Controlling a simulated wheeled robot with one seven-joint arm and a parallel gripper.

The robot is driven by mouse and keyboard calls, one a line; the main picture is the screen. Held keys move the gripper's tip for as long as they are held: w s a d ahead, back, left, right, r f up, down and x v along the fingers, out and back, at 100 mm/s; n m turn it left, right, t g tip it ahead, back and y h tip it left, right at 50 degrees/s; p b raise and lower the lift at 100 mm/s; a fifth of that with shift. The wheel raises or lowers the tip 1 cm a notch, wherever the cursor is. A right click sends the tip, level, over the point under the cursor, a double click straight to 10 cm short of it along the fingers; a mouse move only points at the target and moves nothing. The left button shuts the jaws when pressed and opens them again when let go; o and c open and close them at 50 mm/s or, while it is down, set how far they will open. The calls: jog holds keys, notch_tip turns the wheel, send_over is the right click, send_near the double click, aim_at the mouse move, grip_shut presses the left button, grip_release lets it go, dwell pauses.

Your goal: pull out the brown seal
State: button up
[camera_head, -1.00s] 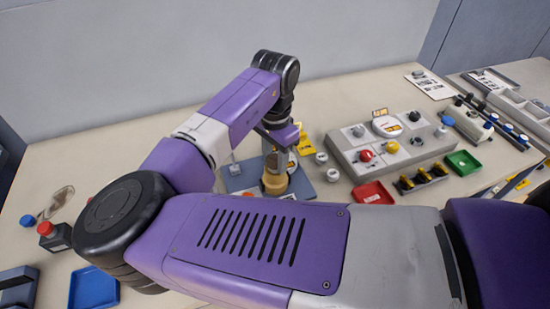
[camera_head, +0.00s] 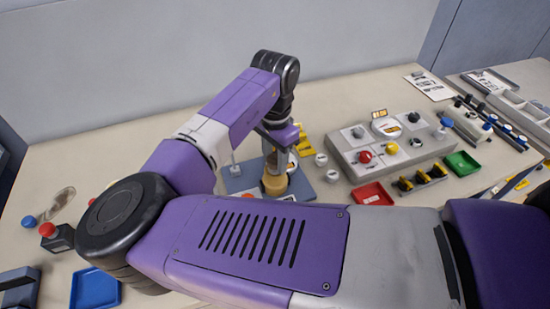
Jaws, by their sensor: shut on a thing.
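A tan-brown round piece, which I take for the brown seal (camera_head: 274,185), sits on the dark blue-grey plate (camera_head: 303,187) in the middle of the table. My gripper (camera_head: 273,168) points down from the wrist, with its fingertips at the top of this piece. It is shut on it as far as I can see. The fingers are small and dark, and the exact grip is hard to make out. A grey cylinder stands close behind and to the right of the fingers. My purple forearm covers the front of the plate.
A grey panel (camera_head: 350,163) with red and yellow knobs stands to the right. Near it are a red tray (camera_head: 372,194) and a green tray (camera_head: 462,163). Small white caps (camera_head: 332,176) lie beside the plate. A blue tray (camera_head: 94,288) and red button box (camera_head: 57,236) are at left.

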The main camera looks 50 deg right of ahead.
aim_at(275, 159)
jog(key=shift+r, duration=0.1)
jog(key=shift+r+p, duration=2.05)
jog(key=shift+r, duration=0.1)
